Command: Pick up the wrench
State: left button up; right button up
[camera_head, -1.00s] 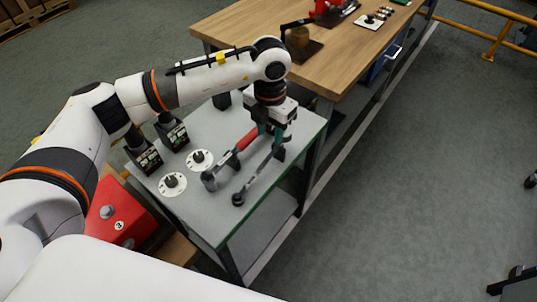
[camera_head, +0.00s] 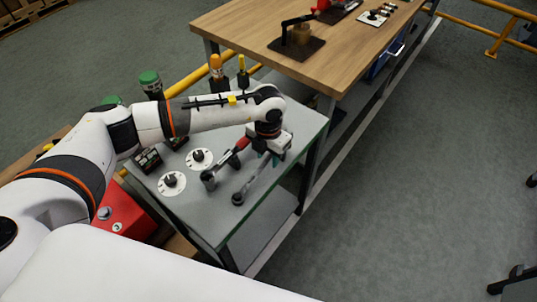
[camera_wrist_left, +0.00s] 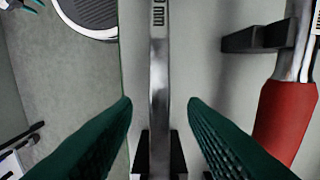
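The wrench (camera_head: 252,181) is a long grey metal tool on the small grey-topped bench, its round end toward the front. In the left wrist view its shank (camera_wrist_left: 159,85) runs straight up the middle, with "mm" lettering on it and a black holder beneath. My left gripper (camera_head: 274,158) is low over the wrench's far part. In the wrist view its green fingers (camera_wrist_left: 161,106) are open, one on each side of the shank, with a visible gap on both sides. The wrench's far end is hidden under the gripper in the head view. My right gripper is not in view.
A red-handled tool (camera_head: 234,156) lies close beside the wrench; its red grip (camera_wrist_left: 285,118) shows right in the wrist view. Two white dials (camera_head: 172,183) sit on the bench's left. A wooden workbench (camera_head: 330,58) stands behind. The floor at right is mostly clear.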

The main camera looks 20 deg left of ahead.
pick_arm(q)
jog(key=shift+f, duration=1.05)
grip_shut()
jog(key=shift+r, duration=0.1)
dwell(0.5)
